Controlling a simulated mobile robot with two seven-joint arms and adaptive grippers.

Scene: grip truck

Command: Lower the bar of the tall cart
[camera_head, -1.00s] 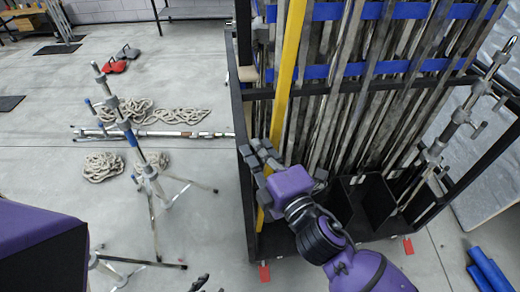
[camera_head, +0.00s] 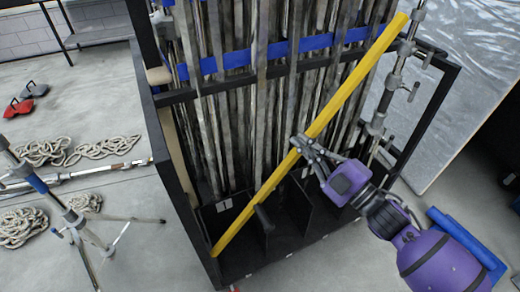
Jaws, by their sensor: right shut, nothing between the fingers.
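The tall cart (camera_head: 145,30) is a black frame full of upright grey poles, in the middle of the head view. Its yellow bar (camera_head: 350,85) slants across the front, with the lower end at the bottom left corner and the upper end high on the right. My right gripper (camera_head: 305,147) is shut with nothing between its fingers. Its fingertips are at the front of the bar, around its middle; whether they touch it I cannot tell. My left gripper is not in view.
A metal stand (camera_head: 75,218) with spread legs is at the lower left. Coiled ropes (camera_head: 103,148) and red and grey weights (camera_head: 22,108) lie on the floor at left. Blue items (camera_head: 470,240) lie on the floor at right, behind my right arm. A large pale sheet (camera_head: 470,100) is behind the cart.

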